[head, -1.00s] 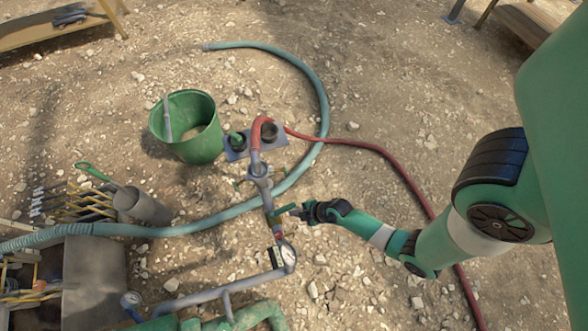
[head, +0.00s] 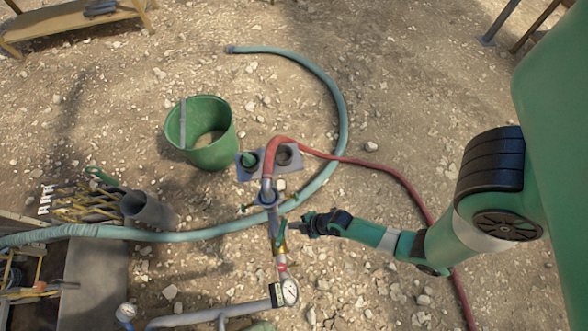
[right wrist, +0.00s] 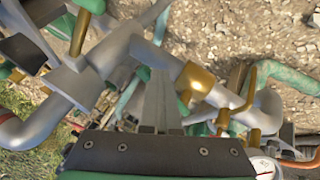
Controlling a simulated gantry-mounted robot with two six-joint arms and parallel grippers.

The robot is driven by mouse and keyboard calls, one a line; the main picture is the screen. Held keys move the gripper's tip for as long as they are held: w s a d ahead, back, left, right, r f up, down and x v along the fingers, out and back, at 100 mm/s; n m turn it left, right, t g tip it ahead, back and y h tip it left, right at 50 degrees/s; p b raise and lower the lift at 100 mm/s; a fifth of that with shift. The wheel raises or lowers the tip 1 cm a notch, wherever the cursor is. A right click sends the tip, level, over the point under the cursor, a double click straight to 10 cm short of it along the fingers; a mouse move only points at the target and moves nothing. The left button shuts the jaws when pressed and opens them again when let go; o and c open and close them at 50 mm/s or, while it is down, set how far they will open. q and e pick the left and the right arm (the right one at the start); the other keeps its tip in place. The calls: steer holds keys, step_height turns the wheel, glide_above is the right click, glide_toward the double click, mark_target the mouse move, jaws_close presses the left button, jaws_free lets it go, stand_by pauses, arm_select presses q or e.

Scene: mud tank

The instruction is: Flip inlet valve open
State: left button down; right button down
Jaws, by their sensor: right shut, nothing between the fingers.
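The inlet valve looks to be the brass-bodied valve (head: 281,246) on the grey upright pipe below the red hose. Its green handle (head: 282,229) appears to run roughly along the pipe. My right gripper (head: 293,226) is shut and empty, with its tips just right of the handle; whether they touch it I cannot tell. In the right wrist view the shut grey fingers (right wrist: 160,98) point towards the pipe, with a brass fitting (right wrist: 195,78) just right of them. My left gripper is not in view.
A red hose (head: 375,164) and a teal hose (head: 335,90) curve over stony ground. A green bucket (head: 222,150) stands behind left. A pressure gauge (head: 290,292) sits on the pipe below the valve. The ground right of the pipe is mostly clear.

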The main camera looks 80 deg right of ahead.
mark_target(284, 221)
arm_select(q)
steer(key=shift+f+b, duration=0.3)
arm_select(e)
steer(key=shift+w+d, duration=0.25)
steer(key=shift+w, duration=0.85)
steer(key=shift+w+d, duration=0.25)
steer(key=shift+w, duration=0.8)
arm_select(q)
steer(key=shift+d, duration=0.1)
arm_select(e)
steer(key=shift+s, duration=0.1)
